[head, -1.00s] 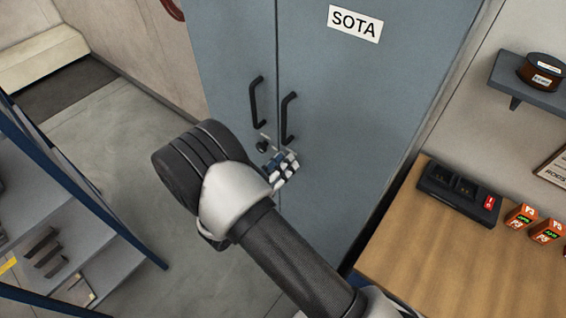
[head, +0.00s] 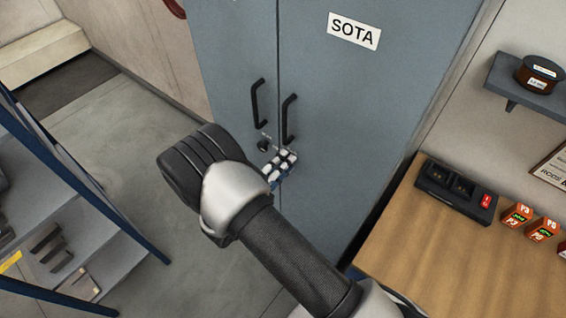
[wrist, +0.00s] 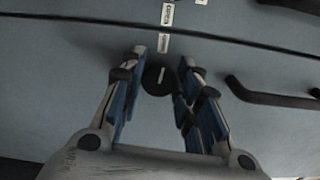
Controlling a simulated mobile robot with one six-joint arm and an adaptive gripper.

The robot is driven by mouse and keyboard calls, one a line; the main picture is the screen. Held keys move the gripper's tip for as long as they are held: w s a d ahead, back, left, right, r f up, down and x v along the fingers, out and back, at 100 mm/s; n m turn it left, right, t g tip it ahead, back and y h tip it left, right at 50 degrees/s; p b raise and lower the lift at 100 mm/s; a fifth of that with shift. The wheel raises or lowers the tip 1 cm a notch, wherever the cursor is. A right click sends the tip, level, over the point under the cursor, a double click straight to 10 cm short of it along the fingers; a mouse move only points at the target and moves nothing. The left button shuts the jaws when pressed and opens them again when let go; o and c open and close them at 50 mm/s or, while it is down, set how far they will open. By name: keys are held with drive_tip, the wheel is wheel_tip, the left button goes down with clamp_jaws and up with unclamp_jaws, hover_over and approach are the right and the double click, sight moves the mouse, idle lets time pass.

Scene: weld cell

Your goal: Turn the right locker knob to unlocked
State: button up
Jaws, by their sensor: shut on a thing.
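The grey-blue locker (head: 350,110) has two doors, each with a black bar handle. The right door's handle (head: 289,120) also shows in the wrist view (wrist: 270,98). The right knob (wrist: 158,78) is a small dark disc with a pale line running roughly up the wrist picture. My gripper (head: 284,160) is at the right door just below its handle. In the wrist view, its blue-padded fingers (wrist: 158,88) are shut on the right knob, one on each side. The gripper hides this knob in the head view. The left knob (head: 263,146) is visible on the left door.
Small white labels (wrist: 163,43) sit by the knob, too blurred to read. A workbench (head: 440,260) with a black charger (head: 455,188) and orange packs (head: 517,215) stands at the right. A blue-framed shelf rack (head: 60,210) is at the left, with clear floor between.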

drive_tip(key=shift+n, duration=0.6)
drive_tip(key=o, duration=1)
drive_tip(key=shift+o, duration=0.2)
drive_tip(key=v, duration=1.2)
